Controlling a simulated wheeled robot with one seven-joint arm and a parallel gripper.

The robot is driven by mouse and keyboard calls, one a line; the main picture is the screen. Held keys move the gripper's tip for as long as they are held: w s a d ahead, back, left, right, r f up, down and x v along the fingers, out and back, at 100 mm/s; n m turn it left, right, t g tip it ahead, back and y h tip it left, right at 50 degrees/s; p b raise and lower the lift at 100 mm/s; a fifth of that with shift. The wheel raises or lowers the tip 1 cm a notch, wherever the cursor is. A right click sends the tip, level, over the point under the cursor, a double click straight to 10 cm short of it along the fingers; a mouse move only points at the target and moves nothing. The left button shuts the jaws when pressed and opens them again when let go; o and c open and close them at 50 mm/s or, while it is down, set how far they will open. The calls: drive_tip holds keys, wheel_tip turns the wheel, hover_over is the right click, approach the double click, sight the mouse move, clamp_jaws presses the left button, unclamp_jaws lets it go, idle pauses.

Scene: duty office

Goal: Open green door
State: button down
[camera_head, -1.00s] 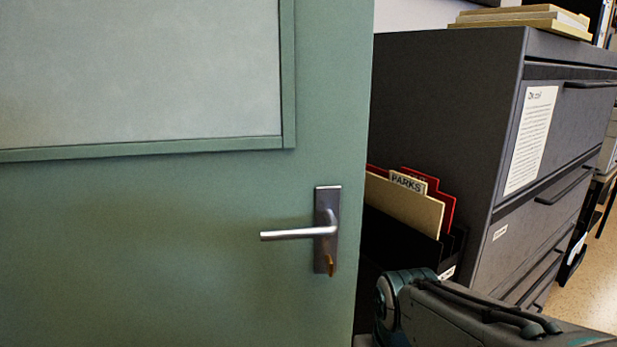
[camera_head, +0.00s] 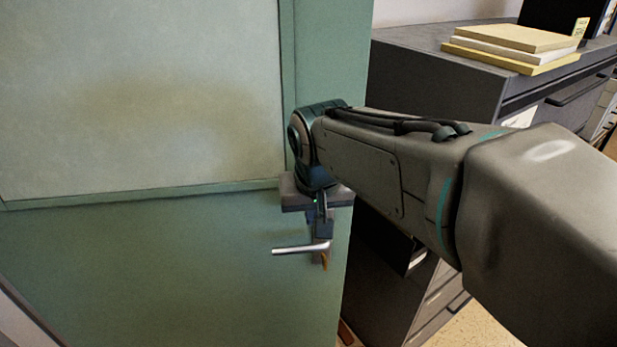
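The green door (camera_head: 180,270) fills the left and middle of the view, with a pale framed panel (camera_head: 140,100) in its upper part. Its silver lever handle (camera_head: 300,248) sticks out to the left from a plate near the door's right edge, with a brass key below. My gripper (camera_head: 320,225) points down just above the handle's plate end, in front of the door. The fingers are small and partly hidden by the gripper body, so I cannot tell whether they are apart or touching the handle.
A dark filing cabinet (camera_head: 430,65) stands to the right of the door, with a stack of yellowish folders (camera_head: 515,45) on top. My arm crosses in front of it. A patch of speckled floor (camera_head: 475,330) shows at the lower right.

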approach(308, 233)
drive_tip(key=f, duration=0.2)
drive_tip(key=s+f, duration=0.1)
drive_tip(key=f, duration=0.1)
drive_tip(key=shift+s+a+f, duration=0.1)
drive_tip(key=shift+a+f, duration=0.1)
drive_tip(key=shift+f, duration=0.05)
drive_tip(key=shift+s, duration=0.1)
